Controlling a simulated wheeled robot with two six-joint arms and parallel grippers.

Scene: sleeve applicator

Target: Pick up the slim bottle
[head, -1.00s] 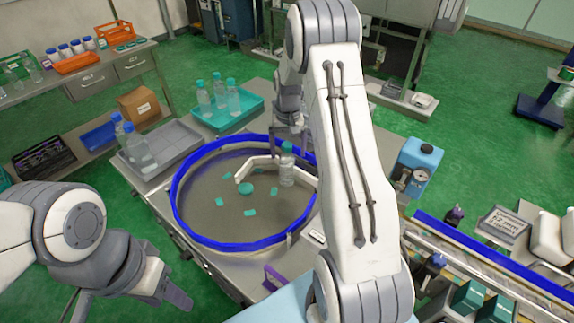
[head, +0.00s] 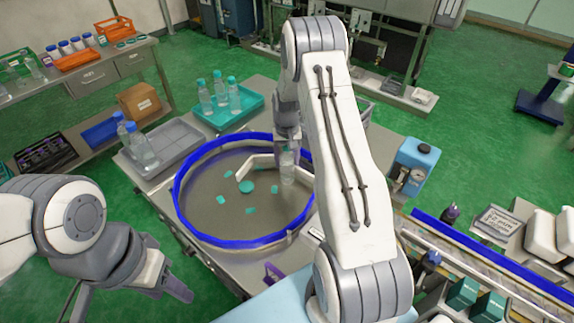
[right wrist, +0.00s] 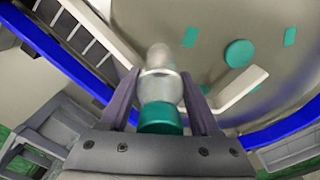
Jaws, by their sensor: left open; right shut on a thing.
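The slim bottle (head: 287,170) is clear with a teal cap and stands upright inside the blue-rimmed round table (head: 183,220). My right gripper (head: 288,138) is over it from above and covers its cap in the head view. In the right wrist view, the bottle (right wrist: 161,85) with its teal cap (right wrist: 160,118) lies between the two fingers of my right gripper (right wrist: 165,90), which is shut on it. My left gripper (head: 180,290) is open and empty, out to the left of the round table.
A white angled guide (head: 262,161) and several teal pieces (head: 246,187) lie in the round table. A teal tray (head: 246,118) with bottles and a grey tray (head: 178,150) with bottles stand behind it. A conveyor (head: 480,262) is at right.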

